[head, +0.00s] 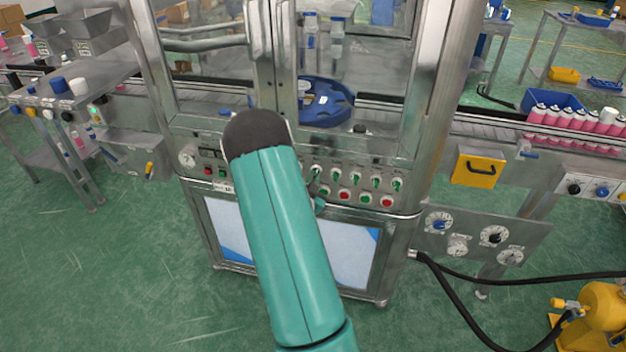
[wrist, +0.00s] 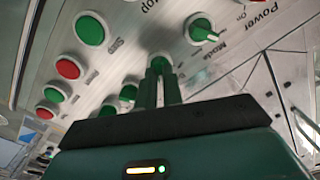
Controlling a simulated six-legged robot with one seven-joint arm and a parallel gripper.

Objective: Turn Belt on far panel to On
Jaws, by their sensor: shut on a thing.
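The control panel (head: 355,188) is on the front of the steel machine, with a row of green selector knobs (head: 376,182) above red and green push buttons. My gripper (wrist: 161,72) is at this panel in the wrist view, its two narrow fingers close together on a green knob (wrist: 159,60). The fingers hide much of that knob, so its setting and label cannot be read. The Mode knob (wrist: 202,30) shows at its upper right, with a white pointer line. No Belt label is legible. In the head view my arm covers the panel's left middle part.
A green button (wrist: 90,29) and a red button (wrist: 69,69) sit left of my fingers. A yellow box (head: 477,169) and a dial plate (head: 478,236) stand right of the panel. A black hose (head: 455,300) crosses the floor at right.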

